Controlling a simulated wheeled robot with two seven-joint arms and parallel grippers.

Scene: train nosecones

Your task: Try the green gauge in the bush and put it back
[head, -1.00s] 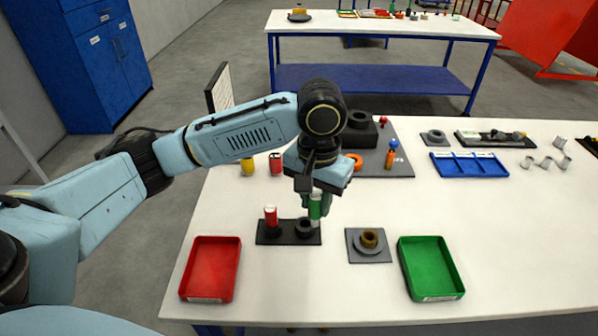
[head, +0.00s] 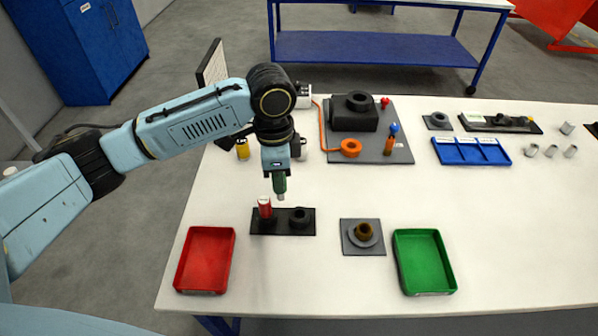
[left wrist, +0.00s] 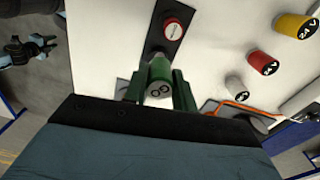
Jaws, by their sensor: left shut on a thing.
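My left gripper (head: 279,180) is shut on the green gauge (head: 281,187), which hangs silver tip down, apart from the black stand (head: 283,229). In the left wrist view the green gauge's grey marked end (left wrist: 159,90) shows between the fingers. The stand holds the upright red gauge (head: 265,208) at its left; the black ring socket (head: 300,217) at its right is empty. The bronze bush (head: 364,231) stands on a grey square plate (head: 375,249) right of the stand, with nothing in it. My right gripper seems to show at the left wrist view's upper left (left wrist: 33,50); its jaws are unclear.
A red tray (head: 206,261) and a green tray (head: 424,263) lie near the front edge. A yellow cylinder (head: 243,149) stands behind the stand's left. A grey board (head: 398,151) carries a black block and an orange ring. A blue divided tray (head: 470,152) lies right.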

